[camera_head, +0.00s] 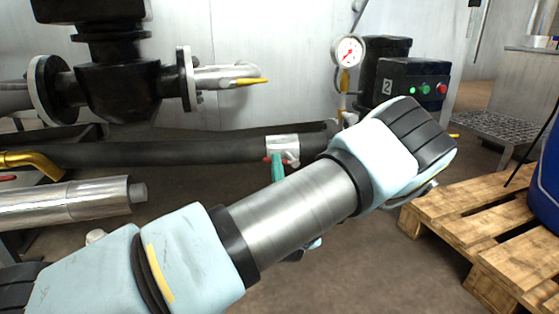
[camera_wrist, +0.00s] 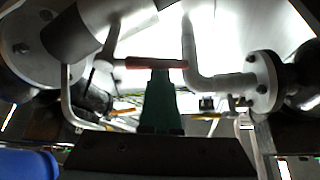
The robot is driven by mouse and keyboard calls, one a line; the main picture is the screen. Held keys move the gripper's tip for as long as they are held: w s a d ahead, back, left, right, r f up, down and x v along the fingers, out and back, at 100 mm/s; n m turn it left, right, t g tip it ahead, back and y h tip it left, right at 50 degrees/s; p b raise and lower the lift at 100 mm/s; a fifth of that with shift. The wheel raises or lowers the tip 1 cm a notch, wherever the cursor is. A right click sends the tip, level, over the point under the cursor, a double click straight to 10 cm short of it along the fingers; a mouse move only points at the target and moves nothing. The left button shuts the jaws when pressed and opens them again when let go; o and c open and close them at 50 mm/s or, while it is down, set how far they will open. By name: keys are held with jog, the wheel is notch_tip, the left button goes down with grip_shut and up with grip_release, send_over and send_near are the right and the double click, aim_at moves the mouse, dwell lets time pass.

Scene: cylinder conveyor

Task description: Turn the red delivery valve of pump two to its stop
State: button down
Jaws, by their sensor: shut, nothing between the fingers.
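The red valve handle (camera_head: 268,159) shows as a thin red bar beside a silver pipe section, partly hidden by my gripper. In the wrist view the red handle (camera_wrist: 140,63) lies crosswise at the fingertips. My gripper (camera_head: 277,170) has teal fingers right by the handle, and the arm hides most of the rest. In the wrist view my gripper (camera_wrist: 160,74) shows its fingers closed together with nothing between them. The tips appear to meet the handle's right part; I cannot tell whether they touch it. A black control box marked 2 (camera_head: 412,84) stands behind.
A pressure gauge (camera_head: 347,51) stands behind my arm. A yellow lever (camera_head: 248,82) sits on the upper left pipe. A silver-clad pipe (camera_head: 65,203) runs at the left. A wooden pallet (camera_head: 460,203) with a blue drum (camera_head: 548,175) is at the right.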

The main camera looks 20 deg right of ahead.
jog(key=shift+a+f, duration=0.15)
jog(key=shift+f, duration=0.65)
